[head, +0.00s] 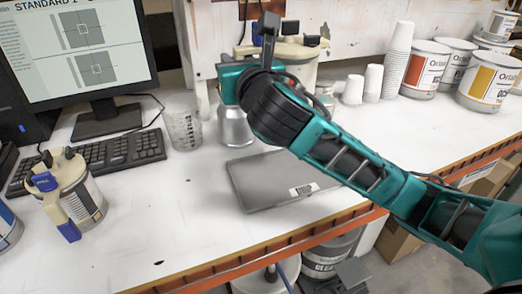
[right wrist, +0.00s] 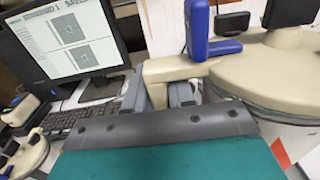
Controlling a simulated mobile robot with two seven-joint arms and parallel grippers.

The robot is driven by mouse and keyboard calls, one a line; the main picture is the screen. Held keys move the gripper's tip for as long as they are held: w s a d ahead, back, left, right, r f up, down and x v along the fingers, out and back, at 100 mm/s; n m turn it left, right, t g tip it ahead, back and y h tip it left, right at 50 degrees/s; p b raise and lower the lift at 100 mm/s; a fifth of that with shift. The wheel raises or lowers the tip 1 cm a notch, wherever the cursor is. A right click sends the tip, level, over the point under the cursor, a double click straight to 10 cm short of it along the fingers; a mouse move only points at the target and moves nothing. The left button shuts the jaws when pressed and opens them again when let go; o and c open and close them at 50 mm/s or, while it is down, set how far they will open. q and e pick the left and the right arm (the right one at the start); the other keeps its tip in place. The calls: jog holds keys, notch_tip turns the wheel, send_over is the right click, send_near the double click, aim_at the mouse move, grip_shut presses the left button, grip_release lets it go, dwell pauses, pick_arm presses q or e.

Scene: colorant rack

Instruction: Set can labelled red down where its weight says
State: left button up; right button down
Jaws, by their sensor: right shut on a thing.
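A can with a cream pump lid (right wrist: 255,75) and a blue handle fills the right of the right wrist view. A patch of red-orange label shows on its white side, partly cut off. In the head view its cream lid (head: 302,52) shows behind my right arm, which hides most of its body. My right gripper (right wrist: 160,92) is shut on the cream spout part at its side. A flat grey scale (head: 255,188) with a small display lies on the table below my right wrist, with nothing on it. My left gripper is in neither view.
Another lidded can (head: 88,200) with a blue handle stands at the left. A clear measuring cup (head: 183,128) and a silver vessel (head: 235,128) stand behind the scale. Stacked white cups (head: 397,60) and several paint cans (head: 427,72) line the back right.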

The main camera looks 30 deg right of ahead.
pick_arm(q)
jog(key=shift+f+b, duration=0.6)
pick_arm(e)
notch_tip(320, 180, down, 17)
jog(key=shift+f, duration=0.2)
jog(key=shift+s+f, duration=0.1)
jog(key=c, duration=1.4)
grip_release()
jog(key=shift+f, duration=0.2)
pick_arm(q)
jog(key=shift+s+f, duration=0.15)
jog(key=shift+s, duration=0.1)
pick_arm(e)
jog(key=o, duration=0.4)
jog(key=shift+o, duration=0.2)
jog(key=shift+r, duration=0.15)
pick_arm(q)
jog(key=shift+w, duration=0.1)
pick_arm(e)
jog(key=s+a, duration=0.1)
jog(key=s, duration=1.1)
jog(key=shift+a, duration=0.2)
